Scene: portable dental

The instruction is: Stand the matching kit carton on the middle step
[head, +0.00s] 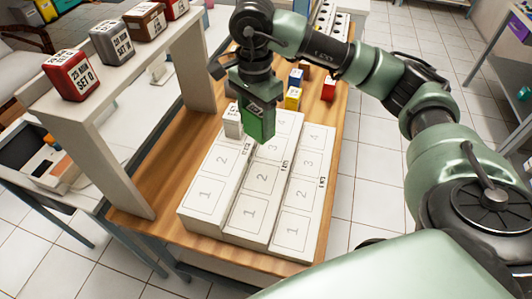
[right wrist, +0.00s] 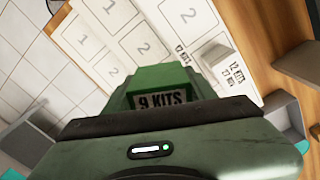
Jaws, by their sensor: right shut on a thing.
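My right gripper (head: 258,106) is shut on a green carton (head: 260,126) and holds it over the far part of the white stepped stand (head: 225,214). In the right wrist view the carton (right wrist: 160,88) shows a label reading "9 KITS". The stand has three long steps with numbered squares; the middle step (head: 245,232) lies between the left and right ones. A whitish carton (head: 232,122) stands on the left step, beyond its square 2, left of the green carton. I cannot tell whether the green carton touches the stand. My left gripper is not in view.
Blue (head: 296,76), yellow (head: 293,98) and red (head: 328,89) cartons stand on the wooden table (head: 140,224) behind the stand. A raised white shelf (head: 120,160) on the left holds a red "SET O" carton (head: 70,76) and others. The near squares are empty.

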